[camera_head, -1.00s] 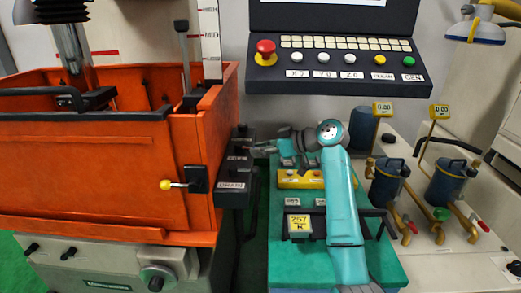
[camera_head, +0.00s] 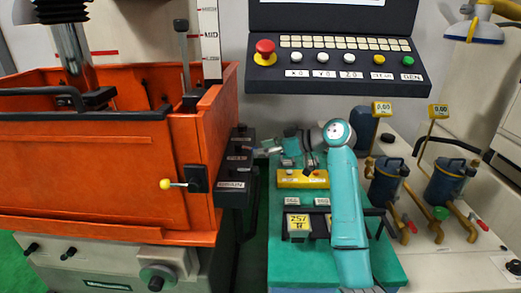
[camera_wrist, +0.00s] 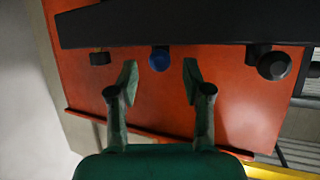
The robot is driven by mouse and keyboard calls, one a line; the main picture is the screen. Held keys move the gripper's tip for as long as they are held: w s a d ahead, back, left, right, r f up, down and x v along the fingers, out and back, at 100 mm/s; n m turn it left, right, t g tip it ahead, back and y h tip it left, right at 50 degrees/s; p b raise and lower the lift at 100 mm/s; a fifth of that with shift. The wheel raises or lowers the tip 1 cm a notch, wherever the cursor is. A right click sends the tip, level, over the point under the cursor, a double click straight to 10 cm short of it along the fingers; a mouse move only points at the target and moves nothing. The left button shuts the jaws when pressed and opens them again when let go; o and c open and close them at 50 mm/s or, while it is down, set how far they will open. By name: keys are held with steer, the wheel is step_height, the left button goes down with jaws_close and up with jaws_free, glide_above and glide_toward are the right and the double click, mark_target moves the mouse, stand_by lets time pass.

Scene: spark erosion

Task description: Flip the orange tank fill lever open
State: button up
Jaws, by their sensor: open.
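The orange tank (camera_head: 90,185) stands at the left in the head view, with a dark labelled valve block (camera_head: 236,170) on its right side. One label seems to read DRAIN; the others are too small to read. In the wrist view, a blue round knob (camera_wrist: 160,59) and two black knobs (camera_wrist: 100,58) (camera_wrist: 272,65) sit along a dark bar against the orange wall. I cannot tell which is the fill lever. My gripper (camera_wrist: 159,82) is open and empty, its fingertips on either side of the blue knob's line and apparently short of it.
The control panel (camera_head: 340,75) hangs above the arm. A teal bench (camera_head: 290,262) with a yellow box (camera_head: 299,180) lies below it. Blue canisters (camera_head: 387,182) with pipes stand at the right.

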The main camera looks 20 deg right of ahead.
steer(key=v, duration=1)
